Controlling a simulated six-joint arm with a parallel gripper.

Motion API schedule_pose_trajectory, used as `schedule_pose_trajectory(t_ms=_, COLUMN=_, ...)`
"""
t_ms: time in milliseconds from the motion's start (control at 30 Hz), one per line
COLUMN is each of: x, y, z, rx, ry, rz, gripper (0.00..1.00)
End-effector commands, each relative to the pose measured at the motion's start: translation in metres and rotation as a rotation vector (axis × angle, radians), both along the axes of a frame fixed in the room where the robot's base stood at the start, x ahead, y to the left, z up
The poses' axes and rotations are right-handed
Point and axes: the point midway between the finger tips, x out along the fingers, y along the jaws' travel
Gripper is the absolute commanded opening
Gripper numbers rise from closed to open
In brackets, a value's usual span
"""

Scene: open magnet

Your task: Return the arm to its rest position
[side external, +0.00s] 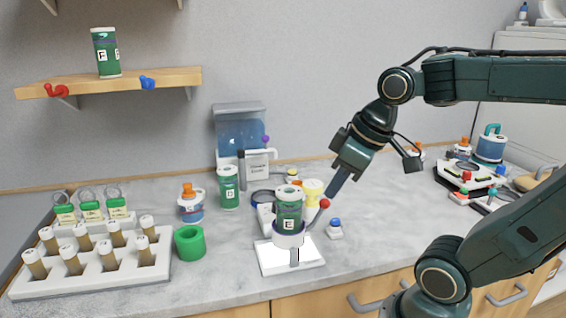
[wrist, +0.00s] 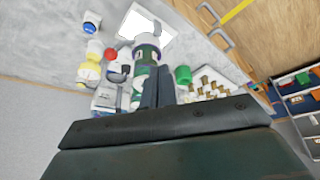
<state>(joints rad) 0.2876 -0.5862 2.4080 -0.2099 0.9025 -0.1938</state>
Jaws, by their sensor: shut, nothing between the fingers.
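My gripper (side external: 334,190) hangs from the upper right, angled down to the left, its tips close to the red ball of a lever (side external: 324,203). I cannot tell whether they touch it. The fingers are together and empty, and they also show in the wrist view (wrist: 157,88). Just left of them, a green and white canister marked E (side external: 289,212) stands upright in a holder on a white base plate (side external: 290,265). In the wrist view the white plate (wrist: 147,22) lies beyond the fingertips, and the fingers hide part of the things behind them.
A white rack of brown-bodied vials (side external: 90,265) and a green ring (side external: 189,243) are at left. A canister (side external: 228,188), an orange-capped bottle (side external: 190,204) and a blue-capped item (side external: 335,228) stand nearby. A wooden shelf (side external: 130,83) is on the wall.

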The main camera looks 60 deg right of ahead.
Motion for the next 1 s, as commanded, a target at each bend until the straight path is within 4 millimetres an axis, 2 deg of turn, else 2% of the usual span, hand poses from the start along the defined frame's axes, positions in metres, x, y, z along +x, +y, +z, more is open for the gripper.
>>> schedule_pose_trajectory(t_ms=133, x=-0.014, y=0.014, z=-0.002, rx=0.007, ry=-0.028, rz=-0.030, gripper=0.00)
schedule_pose_trajectory(t_ms=400, x=-0.030, y=0.022, z=-0.005, rx=0.027, ry=-0.062, rz=-0.082, gripper=0.00)
schedule_pose_trajectory(t_ms=1000, x=-0.032, y=0.022, z=-0.006, rx=0.031, ry=-0.065, rz=-0.092, gripper=0.00)
